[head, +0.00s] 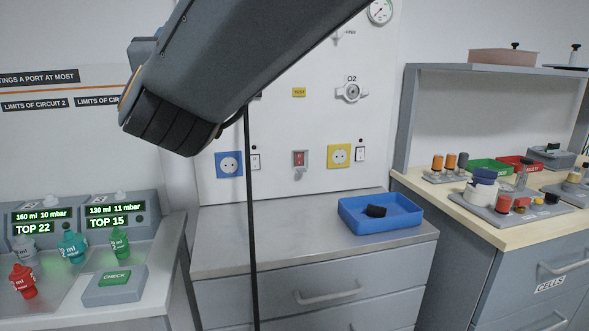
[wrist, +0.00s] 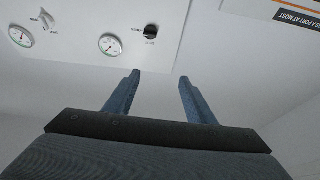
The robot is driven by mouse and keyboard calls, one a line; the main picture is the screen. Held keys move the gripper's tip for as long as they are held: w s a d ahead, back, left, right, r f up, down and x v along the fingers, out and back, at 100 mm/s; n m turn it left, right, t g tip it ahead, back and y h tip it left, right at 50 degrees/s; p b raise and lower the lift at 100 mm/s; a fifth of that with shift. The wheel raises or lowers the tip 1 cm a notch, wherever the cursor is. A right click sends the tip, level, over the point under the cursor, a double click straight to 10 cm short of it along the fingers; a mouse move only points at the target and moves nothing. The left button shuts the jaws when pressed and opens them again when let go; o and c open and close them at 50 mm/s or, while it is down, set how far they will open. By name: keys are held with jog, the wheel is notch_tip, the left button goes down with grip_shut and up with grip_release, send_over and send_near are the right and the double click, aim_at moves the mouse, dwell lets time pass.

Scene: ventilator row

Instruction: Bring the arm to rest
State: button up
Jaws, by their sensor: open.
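My arm reaches across the top of the head view, dark grey, raised in front of the wall panel; my gripper's fingers do not show there. In the wrist view my gripper (wrist: 158,84) has its two blue fingers apart with nothing between them. Beyond the fingers is bare pale wall. The gauges on the wall panel (wrist: 110,44) show at the upper left of that view, apart from the fingers.
A grey cabinet (head: 300,240) holds a blue tray (head: 408,222) with a black item (head: 375,211). Left, a bench carries two lit displays, coloured ported pieces and a CHECK box (head: 113,281). Right, a wooden-topped bench (head: 450,208) holds several small parts. A black cable (head: 250,200) hangs in front.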

jog(key=w+d+f+n+g+p, duration=0.1)
jog(key=w+d+f+g, duration=0.2)
jog(key=f, duration=0.5)
jog(key=w+d+f+n+g+p, duration=0.1)
jog(key=w+d+f+g+p, duration=0.2)
jog(key=f, duration=0.5)
jog(key=s+d+f+g+h, duration=0.2)
jog(key=d+f+g, duration=0.4)
jog(key=d+f, duration=0.55)
jog(key=s+d+f+m+g+h+p, duration=0.1)
jog(key=s+d+f+m+g+p, duration=0.1)
jog(key=s+d+f+g, duration=0.3)
jog(key=s+d+f+m+g+h+p, duration=0.1)
jog(key=s+d+f+g, duration=0.4)
jog(key=s+d, duration=0.8)
jog(key=s+f+m+h, duration=0.1)
jog(key=s+f, duration=0.2)
jog(key=s, duration=0.1)
jog(key=shift+d+f+m+p, duration=0.3)
jog(key=shift+d+f+p, duration=0.05)
jog(key=shift+p, duration=0.05)
jog(key=shift+s, duration=0.1)
